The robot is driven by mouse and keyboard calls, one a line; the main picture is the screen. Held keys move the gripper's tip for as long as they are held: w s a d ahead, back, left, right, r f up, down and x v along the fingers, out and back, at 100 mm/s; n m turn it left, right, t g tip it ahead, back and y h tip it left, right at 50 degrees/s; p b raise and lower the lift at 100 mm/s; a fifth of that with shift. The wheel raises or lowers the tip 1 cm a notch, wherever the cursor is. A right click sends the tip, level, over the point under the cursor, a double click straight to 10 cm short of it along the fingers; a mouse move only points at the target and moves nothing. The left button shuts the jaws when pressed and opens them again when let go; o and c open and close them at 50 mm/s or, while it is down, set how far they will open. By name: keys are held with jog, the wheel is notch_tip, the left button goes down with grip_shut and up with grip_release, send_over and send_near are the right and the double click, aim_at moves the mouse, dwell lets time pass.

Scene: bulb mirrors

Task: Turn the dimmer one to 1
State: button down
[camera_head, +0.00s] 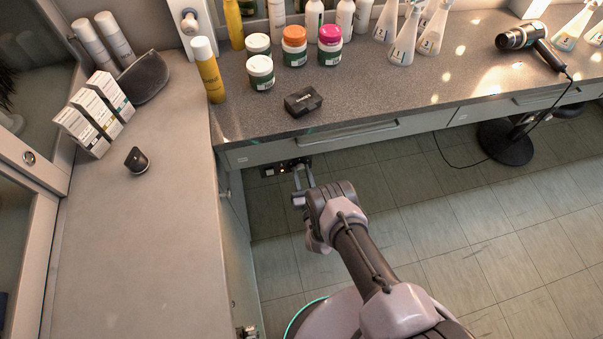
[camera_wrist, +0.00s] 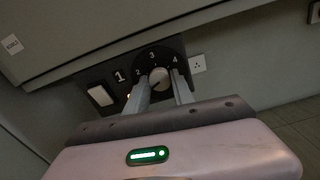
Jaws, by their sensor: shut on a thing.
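The dimmer panel is a dark plate under the counter's front edge. In the wrist view it carries a white "1" label (camera_wrist: 120,77), a white rocker switch (camera_wrist: 100,96) and a round dial marked 2, 3 and 4 around a grey knob (camera_wrist: 159,77). My gripper (camera_wrist: 162,88) has one finger on each side of the knob and is shut on it. The fingers hide the lower dial, and the exact pointer setting is hard to read. In the head view my gripper (camera_head: 302,178) reaches the panel (camera_head: 270,171) below the counter.
The counter (camera_head: 350,95) above holds jars, bottles, flasks, a small black box (camera_head: 303,101) and a hair dryer (camera_head: 530,40). A side counter (camera_head: 140,240) stands at left with cartons. A white wall socket (camera_wrist: 197,64) is right of the dial.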

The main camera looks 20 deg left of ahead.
jog(key=shift+w+a+r+n, duration=0.1)
jog(key=shift+w+r+n, duration=0.05)
jog(key=shift+n, duration=0.35)
dwell(0.3)
jog(key=c, duration=1.1)
grip_release()
jog(key=shift+f, duration=0.25)
